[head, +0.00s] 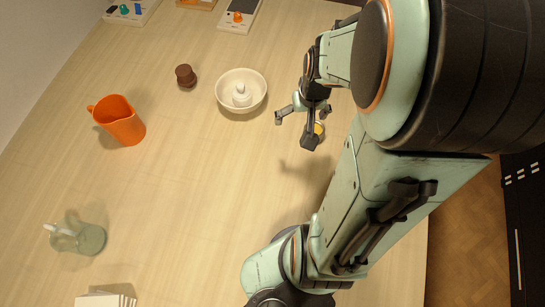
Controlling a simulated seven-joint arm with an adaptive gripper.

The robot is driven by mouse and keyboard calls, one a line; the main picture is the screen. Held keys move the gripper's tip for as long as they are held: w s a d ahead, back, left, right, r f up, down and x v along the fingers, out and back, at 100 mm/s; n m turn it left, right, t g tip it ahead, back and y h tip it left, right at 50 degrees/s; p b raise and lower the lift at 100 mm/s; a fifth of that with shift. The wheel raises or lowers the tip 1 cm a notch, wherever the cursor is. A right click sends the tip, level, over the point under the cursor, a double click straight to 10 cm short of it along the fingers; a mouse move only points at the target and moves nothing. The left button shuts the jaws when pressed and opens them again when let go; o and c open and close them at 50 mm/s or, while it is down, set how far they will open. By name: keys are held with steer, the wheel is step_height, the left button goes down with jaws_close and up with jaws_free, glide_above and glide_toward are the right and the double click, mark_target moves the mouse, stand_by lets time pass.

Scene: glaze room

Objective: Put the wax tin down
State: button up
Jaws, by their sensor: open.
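A small round thing with a yellowish top (319,129), likely the wax tin, shows in the head view just right of my gripper's fingers. It is partly hidden by a dark fingertip. My gripper (294,130) is open, its fingers spread low over the table to the right of the white bowl. The tin lies close beside the right finger. I cannot tell whether they touch, or whether the tin rests fully on the table.
A white bowl (228,98) with a white object inside stands left of my gripper. A brown pot (185,76), an orange jug (119,122) and a greenish glass jar (91,239) stand farther left. White tiles (105,300) lie at the bottom. The middle of the table (190,200) is clear.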

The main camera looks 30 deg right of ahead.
steer(key=s+a+r+n+g, duration=0.1)
steer(key=s+a+r+n, duration=0.1)
steer(key=s+a+r, duration=0.2)
steer(key=s+a+r+n+g+y, duration=0.1)
steer(key=s+a+r+n, duration=0.2)
steer(key=s+a, duration=0.4)
steer(key=a+r, duration=0.1)
steer(key=a, duration=0.2)
steer(key=shift+s+a+r+g, duration=0.15)
steer(key=shift+a+g, duration=0.15)
steer(key=shift+a, duration=0.05)
